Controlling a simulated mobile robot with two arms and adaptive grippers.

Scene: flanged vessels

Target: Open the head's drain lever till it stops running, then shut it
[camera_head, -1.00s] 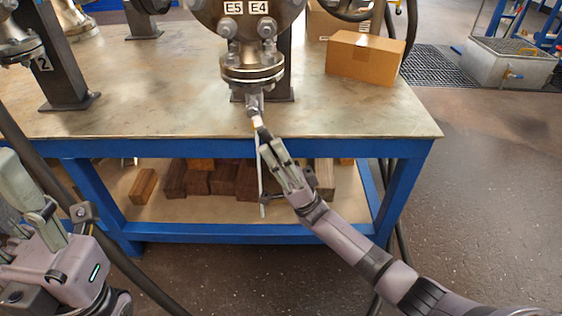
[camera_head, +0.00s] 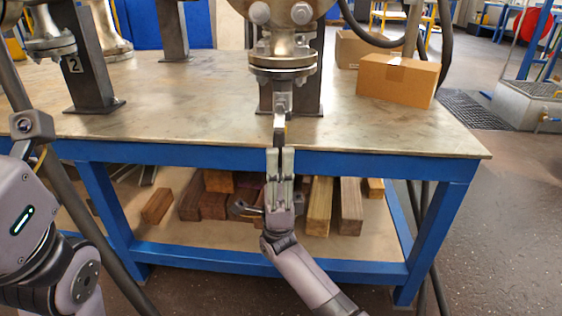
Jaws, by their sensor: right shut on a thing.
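The flanged head (camera_head: 283,58) hangs over the front of the table, with bolts around its flange. Its small metal drain valve (camera_head: 283,102) points down below the flange. The dark drain lever (camera_head: 280,136) reaches from the valve toward me. My right gripper (camera_head: 280,152) is shut on the lever, its fingers pointing up and away at the table's front edge. No liquid stream shows below the valve, but the gripper covers much of that space. Of my left arm only links show at the left edge; its gripper is out of the picture.
The blue-framed table (camera_head: 430,135) has a lower shelf with wooden blocks (camera_head: 320,205). A cardboard box (camera_head: 398,80) stands on top at the right. A post marked 2 (camera_head: 88,70) stands at the left. Dark hoses hang beside the table's right leg.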

